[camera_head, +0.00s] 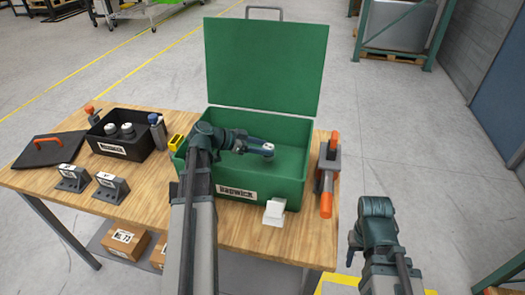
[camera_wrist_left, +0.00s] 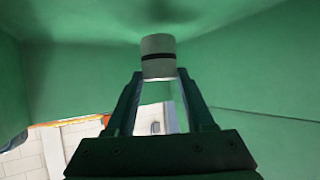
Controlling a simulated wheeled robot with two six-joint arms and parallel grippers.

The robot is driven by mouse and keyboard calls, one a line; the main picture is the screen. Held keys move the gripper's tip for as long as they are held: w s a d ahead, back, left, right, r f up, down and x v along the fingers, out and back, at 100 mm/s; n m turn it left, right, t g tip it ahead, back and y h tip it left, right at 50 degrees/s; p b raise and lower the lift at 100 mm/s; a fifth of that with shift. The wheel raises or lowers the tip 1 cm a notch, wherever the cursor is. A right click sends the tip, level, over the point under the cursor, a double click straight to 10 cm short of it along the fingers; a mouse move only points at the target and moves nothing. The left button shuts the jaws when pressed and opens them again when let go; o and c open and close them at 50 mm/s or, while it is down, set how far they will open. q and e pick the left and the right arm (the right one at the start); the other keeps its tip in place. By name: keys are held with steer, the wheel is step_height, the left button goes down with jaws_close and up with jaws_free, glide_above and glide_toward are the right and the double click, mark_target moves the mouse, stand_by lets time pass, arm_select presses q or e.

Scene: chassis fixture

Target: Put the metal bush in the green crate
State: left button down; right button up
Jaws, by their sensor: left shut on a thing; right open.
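The green crate (camera_head: 207,187) stands on the wooden table with its lid raised at the back. My left gripper (camera_head: 262,149) reaches over the front wall and is inside the crate's outline. It is shut on the metal bush (camera_wrist_left: 158,57), a pale grey cylinder with a black band, held between the fingertips in the left wrist view. The crate's green walls surround it there. The gap between bush and crate floor cannot be judged. My right gripper (camera_head: 354,248) is open and empty, low at the right, off the table, partly hidden by its own arm.
A black bin (camera_head: 118,148) with cylinders stands left of the crate. A white block (camera_head: 273,212) and an orange-handled clamp (camera_head: 326,180) flank the crate.

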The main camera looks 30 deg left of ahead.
arm_select(q)
steer(key=shift+f+b, duration=0.55)
steer(key=shift+b, duration=0.1)
steer(key=shift+c, duration=1.4)
jaws_free()
steer(key=shift+r, duration=0.2)
steer(key=shift+s+a+r+p, duration=0.1)
steer(key=shift+r+p, duration=0.35)
steer(key=shift+p, duration=0.1)
steer(key=shift+s+a+r+p, duration=0.1)
steer(key=shift+r+p, duration=0.3)
steer(key=shift+p, duration=0.15)
steer(key=p+v, duration=0.2)
steer(key=v, duration=0.4)
steer(key=shift+s+a+p, duration=0.2)
steer(key=shift+s+p, duration=0.1)
steer(key=shift+p, duration=0.1)
